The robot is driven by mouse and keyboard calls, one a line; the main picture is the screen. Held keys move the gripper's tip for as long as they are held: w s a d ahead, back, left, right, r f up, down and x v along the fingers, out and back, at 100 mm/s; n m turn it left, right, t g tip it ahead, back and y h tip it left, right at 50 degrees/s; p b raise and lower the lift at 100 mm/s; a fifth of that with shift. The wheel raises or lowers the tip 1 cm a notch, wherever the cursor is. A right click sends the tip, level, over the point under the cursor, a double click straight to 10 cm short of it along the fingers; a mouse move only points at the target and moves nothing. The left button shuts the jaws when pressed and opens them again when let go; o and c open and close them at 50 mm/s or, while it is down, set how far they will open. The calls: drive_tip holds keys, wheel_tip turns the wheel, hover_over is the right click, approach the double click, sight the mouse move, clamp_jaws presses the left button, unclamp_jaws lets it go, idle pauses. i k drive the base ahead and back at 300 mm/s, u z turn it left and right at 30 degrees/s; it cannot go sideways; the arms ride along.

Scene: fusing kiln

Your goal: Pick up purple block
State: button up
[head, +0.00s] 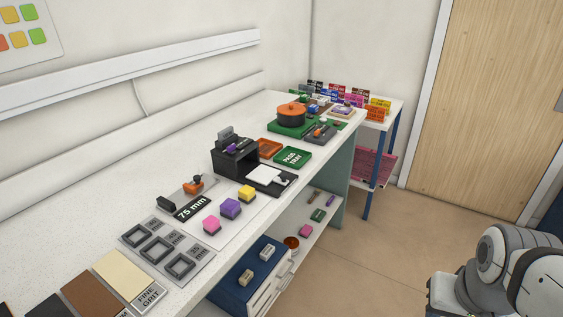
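The purple block (231,208) sits on a pale mat on the long white counter. It stands between a pink block (212,226) and a yellow block (247,193), in a slanting row with small gaps. Nothing touches or covers it. My arm shows in the lower right corner, over the floor and well away from the counter. The fingers of my gripper are not in view.
A black kiln (234,160) stands behind the blocks, with a white slab before it. A "75 mm" plate (192,208) and a grey plate with square recesses (160,250) lie nearby. An open shelf and blue drawer unit (233,290) are below. Floor (370,260) is clear.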

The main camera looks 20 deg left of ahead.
sight(230, 209)
drive_tip(key=u, duration=0.7)
drive_tip(key=i, duration=1.15)
drive_tip(key=u, duration=0.7)
drive_tip(key=k, duration=0.9)
drive_tip(key=u, duration=0.15)
drive_tip(key=i, duration=0.95)
drive_tip(key=z, duration=0.05)
